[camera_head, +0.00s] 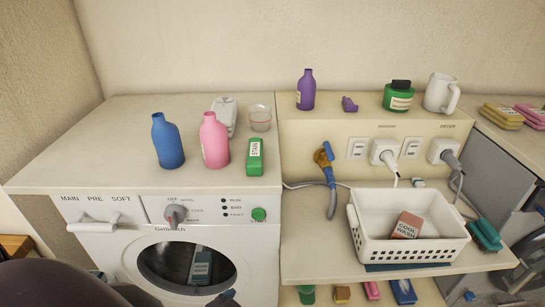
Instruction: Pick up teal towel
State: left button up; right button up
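A teal folded bundle (486,235), which looks like the teal towel, lies on the counter just right of the white basket. It is close to the basket's right wall and near the counter's right edge. A flat dark teal piece (408,267) shows under the basket's front edge; most of it is hidden, so I cannot tell what it is. Dark rounded parts at the bottom left look like my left arm. I can make out no fingertips of either gripper, and nothing is seen held.
The white basket (368,243) holds a cool wash box (407,226). A hose (327,166) and plugged cords (385,153) run behind it. Bottles stand on the washer (90,142). Yellow (502,115) and pink (531,116) folded bundles lie far right. Small items sit below the counter.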

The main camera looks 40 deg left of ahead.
aim_at(202, 270)
jog(key=u, duration=1.8)
jog(key=k+l+u, duration=0.15)
jog(key=u, duration=0.2)
jog(key=k+l+u, duration=0.2)
jog(key=u, duration=0.2)
jog(key=k+u, duration=0.35)
jog(key=i+l, duration=0.05)
jog(key=i, duration=0.05)
